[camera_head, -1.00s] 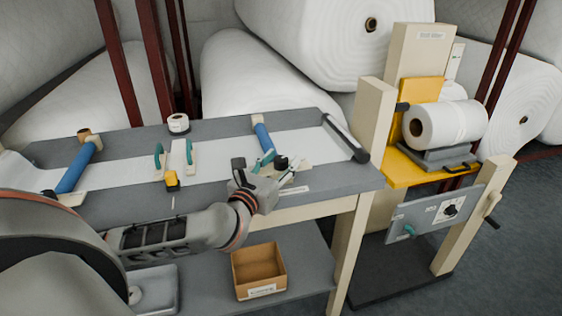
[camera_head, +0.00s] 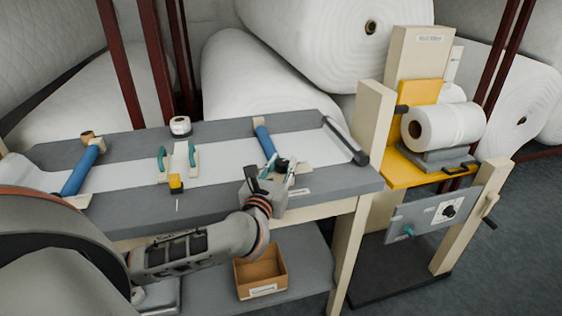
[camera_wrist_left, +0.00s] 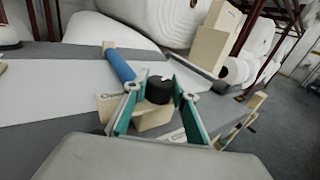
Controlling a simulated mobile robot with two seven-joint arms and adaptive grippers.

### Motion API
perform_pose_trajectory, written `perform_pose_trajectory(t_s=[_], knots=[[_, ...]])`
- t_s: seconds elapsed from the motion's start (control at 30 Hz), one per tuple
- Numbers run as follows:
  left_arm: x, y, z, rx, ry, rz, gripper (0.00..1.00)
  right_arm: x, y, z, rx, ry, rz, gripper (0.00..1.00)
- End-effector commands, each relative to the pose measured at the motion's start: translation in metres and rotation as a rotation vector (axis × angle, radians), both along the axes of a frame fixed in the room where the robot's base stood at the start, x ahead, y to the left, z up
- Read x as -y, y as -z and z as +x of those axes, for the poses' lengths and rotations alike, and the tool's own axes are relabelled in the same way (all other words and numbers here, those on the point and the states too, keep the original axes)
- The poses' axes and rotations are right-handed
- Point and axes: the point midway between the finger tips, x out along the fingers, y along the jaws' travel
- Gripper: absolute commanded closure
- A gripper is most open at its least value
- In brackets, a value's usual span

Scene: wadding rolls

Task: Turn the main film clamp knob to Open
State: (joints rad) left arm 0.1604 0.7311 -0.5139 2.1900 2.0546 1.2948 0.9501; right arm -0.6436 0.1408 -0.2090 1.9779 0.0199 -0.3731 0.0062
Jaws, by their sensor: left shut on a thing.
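The main film clamp knob (camera_wrist_left: 158,90) is a black round cap with a small white mark near its far edge. In the head view the left gripper (camera_head: 280,170) reaches over the table's front edge and hides part of the knob and block. My right gripper is not in view.
A blue roller (camera_head: 265,142) lies just behind the knob, and a dark bar (camera_head: 345,140) to its right. White film (camera_head: 222,160) runs along the grey table (camera_head: 125,145). A teal-handled piece (camera_head: 178,162) stands left. A yellow stand (camera_head: 408,172) with a white roll is at right.

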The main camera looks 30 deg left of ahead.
Motion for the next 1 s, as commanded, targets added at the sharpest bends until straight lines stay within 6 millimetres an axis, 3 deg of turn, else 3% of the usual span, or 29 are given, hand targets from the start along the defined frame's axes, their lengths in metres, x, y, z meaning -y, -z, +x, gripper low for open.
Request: perform_pose_trajectory(t_s=[0.5,1.0], knots=[[0.003,0.002,0.001,-0.003,-0.413,-0.009,0.95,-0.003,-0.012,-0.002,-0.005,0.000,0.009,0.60],[0.002,0.005,0.001,-0.006,-0.802,-0.003,0.95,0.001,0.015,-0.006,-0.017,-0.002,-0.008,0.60]])
